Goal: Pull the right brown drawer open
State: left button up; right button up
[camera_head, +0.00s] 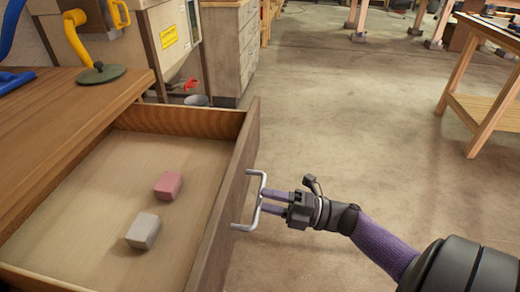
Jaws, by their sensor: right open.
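The brown drawer (228,205) stands well out from the wooden workbench (70,110), its inside open to view. A grey bar handle (245,227) is fixed to the outer face of its front. My right gripper (265,201) comes in from the right, with its two purple fingers apart and their tips at the handle's outer bar. I cannot tell whether the fingers touch the bar. My left gripper is not in view.
A pink block (168,185) and a grey block (143,230) lie in the drawer. A grey cabinet (230,50) is behind. Open concrete floor (350,120) lies to the right, with a wooden table (490,105) beyond.

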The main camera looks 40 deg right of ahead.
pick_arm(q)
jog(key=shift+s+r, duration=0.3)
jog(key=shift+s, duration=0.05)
pick_arm(e)
jog(key=v, duration=0.7)
jog(key=shift+s+d, duration=0.2)
jog(key=shift+s, duration=0.05)
